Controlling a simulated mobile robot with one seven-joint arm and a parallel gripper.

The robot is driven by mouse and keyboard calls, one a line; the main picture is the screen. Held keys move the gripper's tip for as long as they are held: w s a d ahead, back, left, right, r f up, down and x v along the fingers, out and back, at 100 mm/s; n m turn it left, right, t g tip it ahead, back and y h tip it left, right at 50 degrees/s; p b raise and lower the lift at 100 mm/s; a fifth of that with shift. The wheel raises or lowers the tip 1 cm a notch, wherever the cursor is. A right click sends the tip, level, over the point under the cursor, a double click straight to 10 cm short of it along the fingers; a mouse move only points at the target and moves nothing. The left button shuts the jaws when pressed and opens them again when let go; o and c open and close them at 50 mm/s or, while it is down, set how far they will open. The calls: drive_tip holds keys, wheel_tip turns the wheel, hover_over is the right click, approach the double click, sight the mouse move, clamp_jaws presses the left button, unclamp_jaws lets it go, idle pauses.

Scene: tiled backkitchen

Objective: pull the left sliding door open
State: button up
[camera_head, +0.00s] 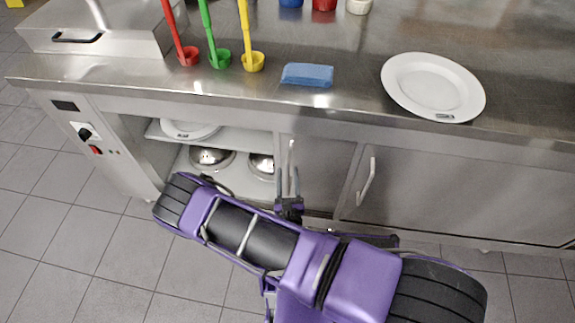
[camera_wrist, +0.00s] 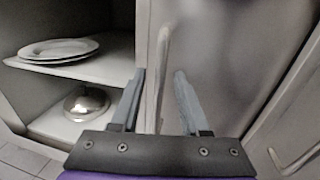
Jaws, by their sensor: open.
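The left sliding door (camera_head: 318,170) is a grey metal panel below the counter, left of the right door (camera_head: 450,195). Open shelving shows to its left. Its upright bar handle (camera_head: 291,155) is near its left edge. The handle also shows in the wrist view (camera_wrist: 162,60), running down between the fingers. My gripper (camera_head: 289,174) is open, with one finger on each side of the handle. In the wrist view my gripper (camera_wrist: 159,76) shows gaps between its fingers and the handle. The handle's lower end is hidden behind the gripper.
The open shelving holds white plates (camera_wrist: 58,49) above and a shiny lid (camera_wrist: 86,102) below. The right door's handle (camera_head: 366,181) stands out to the right of my gripper. A white plate (camera_head: 433,86), a blue sponge (camera_head: 307,75) and colored ladles (camera_head: 219,58) are on the counter (camera_head: 345,100).

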drive_tip(key=s+d, duration=0.1)
drive_tip(key=s, duration=1.2)
drive_tip(key=shift+d, duration=0.3)
drive_tip(key=shift+r, duration=0.1)
